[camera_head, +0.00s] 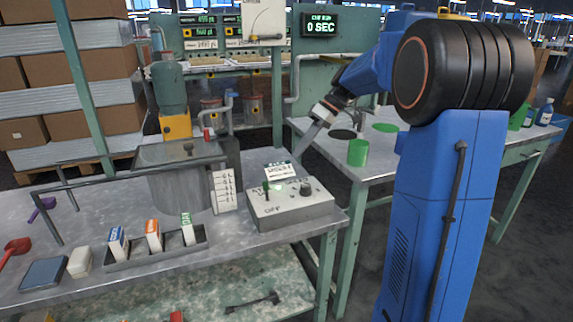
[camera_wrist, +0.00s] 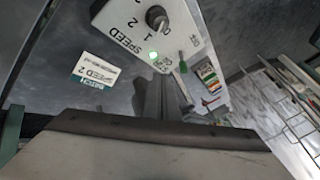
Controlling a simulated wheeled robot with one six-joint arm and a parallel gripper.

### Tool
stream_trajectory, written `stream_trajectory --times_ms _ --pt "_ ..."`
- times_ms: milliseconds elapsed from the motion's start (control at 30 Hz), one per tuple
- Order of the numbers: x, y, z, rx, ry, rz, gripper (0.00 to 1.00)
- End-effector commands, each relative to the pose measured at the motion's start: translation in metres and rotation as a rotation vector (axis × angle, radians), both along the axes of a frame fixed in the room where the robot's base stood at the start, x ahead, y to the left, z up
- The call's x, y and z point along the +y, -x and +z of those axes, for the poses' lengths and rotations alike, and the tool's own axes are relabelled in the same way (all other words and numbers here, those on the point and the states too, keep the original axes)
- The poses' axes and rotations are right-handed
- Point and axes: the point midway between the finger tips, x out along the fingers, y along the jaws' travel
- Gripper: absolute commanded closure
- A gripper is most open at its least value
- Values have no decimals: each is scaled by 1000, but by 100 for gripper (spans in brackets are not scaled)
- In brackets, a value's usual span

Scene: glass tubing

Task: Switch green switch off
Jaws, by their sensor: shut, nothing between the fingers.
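The grey control box (camera_head: 292,214) stands on the near bench in the head view, and its top shows in the wrist view (camera_wrist: 127,18). The green switch (camera_wrist: 183,67) is a small lever near one corner of the box. A green lamp (camera_wrist: 153,55) beside it is lit. A dark knob (camera_head: 306,190) sits on the box too. "OFF" is printed on the front part of the top. My gripper (camera_head: 301,148) is shut and empty, above and behind the box, apart from the switch. Its fingers also show in the wrist view (camera_wrist: 165,88).
A tray (camera_head: 158,252) holds small cartons. A green cup (camera_head: 358,153) is on the right table.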

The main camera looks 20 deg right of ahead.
Motion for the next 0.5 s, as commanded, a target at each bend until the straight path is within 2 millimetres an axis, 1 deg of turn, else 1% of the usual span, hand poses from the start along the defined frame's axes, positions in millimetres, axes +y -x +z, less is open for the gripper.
stream_trajectory --times_ms 167,500 --pt "15 -1 -20 2 0 2 100" --pt "51 -3 -68 2 0 2 100"
